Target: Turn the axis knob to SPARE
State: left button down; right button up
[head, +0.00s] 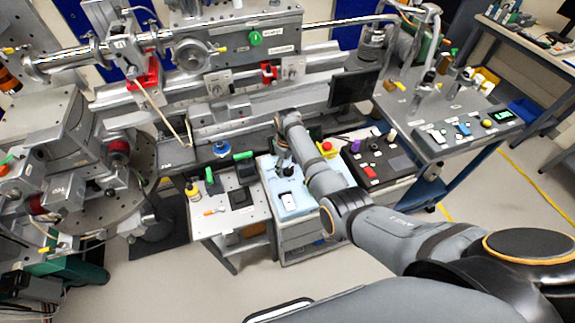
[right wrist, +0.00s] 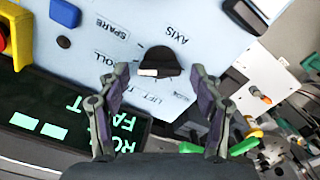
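The axis knob (right wrist: 160,62) is black and round with a white mark on its lower left part in the right wrist view. It sits on a pale blue panel (right wrist: 215,35) with the printed words AXIS, SPARE, ROLL and LIFT, seen upside down. The white mark does not face the SPARE label (right wrist: 125,30). My right gripper (right wrist: 159,78) is open, one finger on each side of the knob, with gaps showing. In the head view my right gripper (head: 284,158) is over the pale blue console (head: 291,207); the knob cannot be made out there. My left gripper is out of view.
A red and yellow button (head: 326,148) stands beside my right gripper. A dark display with green text (right wrist: 60,125) lies near the left finger. A small table (head: 222,218) with bottles and a dark box stands left of the console. Beamline equipment fills the back.

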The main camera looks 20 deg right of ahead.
jog(key=c, duration=1.1)
jog(key=shift+o, duration=0.2)
jog(key=m+p, duration=0.2)
jog(key=m, duration=0.1)
jog(key=shift+r, duration=0.1)
jog(key=shift+d+m+p, duration=0.1)
jog(key=shift+m+p, duration=0.35)
jog(key=shift+m, duration=0.75)
jog(key=shift+m+p, duration=0.3)
jog(key=shift+m, duration=0.9)
jog(key=o, duration=1.1)
